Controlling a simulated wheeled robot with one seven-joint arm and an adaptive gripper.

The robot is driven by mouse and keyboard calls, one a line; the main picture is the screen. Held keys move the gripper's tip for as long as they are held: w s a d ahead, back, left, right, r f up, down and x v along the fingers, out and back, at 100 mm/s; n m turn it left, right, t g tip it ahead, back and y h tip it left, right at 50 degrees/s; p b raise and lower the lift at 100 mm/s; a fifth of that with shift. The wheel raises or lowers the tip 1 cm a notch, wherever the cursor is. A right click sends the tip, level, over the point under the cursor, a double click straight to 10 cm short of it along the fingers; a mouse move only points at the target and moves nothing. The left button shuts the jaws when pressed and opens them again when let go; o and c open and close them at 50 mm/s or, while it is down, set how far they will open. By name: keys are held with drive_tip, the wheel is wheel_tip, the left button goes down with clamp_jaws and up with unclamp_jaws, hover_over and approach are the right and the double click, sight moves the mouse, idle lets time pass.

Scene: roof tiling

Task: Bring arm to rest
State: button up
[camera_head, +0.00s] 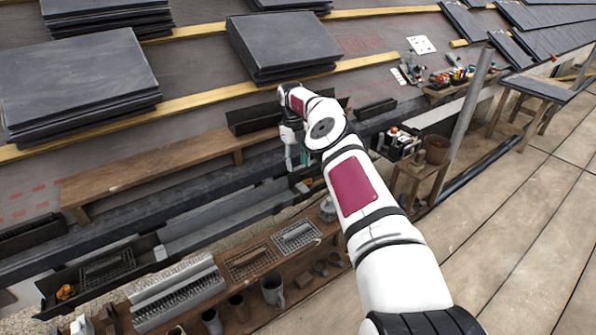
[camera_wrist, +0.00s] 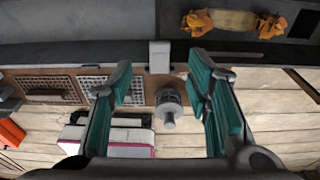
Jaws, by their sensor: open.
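My white arm with dark red panels reaches out from the lower right in the head view. My gripper (camera_head: 297,158) hangs below the wrist, in front of the wooden plank bench and above the gutter channels. In the wrist view my gripper (camera_wrist: 165,105) shows two teal fingers spread wide apart, with nothing held between them. A grey metal fitting (camera_wrist: 168,108) shows in the gap between the fingers, lower down on the wooden shelf and apart from them.
Stacks of dark slates (camera_head: 285,45) lie on the roof behind the arm. A long wooden bench (camera_head: 150,170) stands to the left. A workbench with gutter parts and grates (camera_head: 250,262) is below. A leaning post (camera_head: 465,120) stands to the right. Open paving (camera_head: 530,220) lies at right.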

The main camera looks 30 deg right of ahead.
drive_tip(key=shift+r, duration=0.35)
